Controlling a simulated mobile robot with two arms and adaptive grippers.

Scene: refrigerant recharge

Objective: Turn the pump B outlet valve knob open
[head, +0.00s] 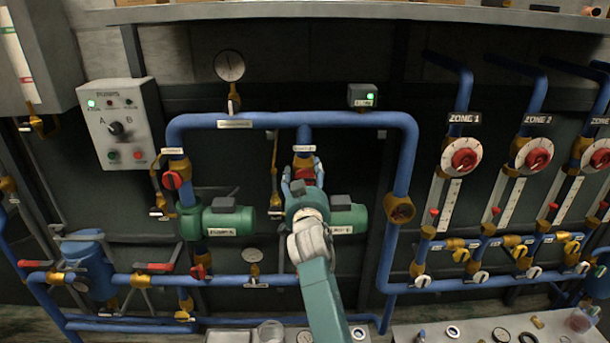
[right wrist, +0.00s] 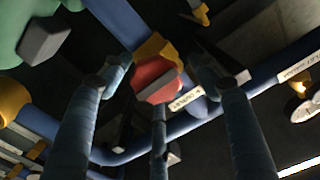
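The pump B outlet valve knob (head: 306,172) is red and sits on a brass valve body on the blue pipe above pump B. My right gripper (head: 303,182) is in front of it, fingers pointing up around the knob. In the right wrist view the red knob (right wrist: 157,84) lies between the spread fingers of the gripper (right wrist: 162,82), with gaps visible at its sides. I cannot tell whether any fingertip touches it. Pump B (head: 350,220) is green and partly hidden behind my right gripper and arm. My left gripper is not in view.
Pump A (head: 232,223), with its red valve knob (head: 172,180), stands to the left. Blue pipes (head: 408,150) frame the area. A gauge (head: 229,66) is above, and a control box (head: 118,124) with an A/B selector is at left. Zone dials (head: 466,157) are at right.

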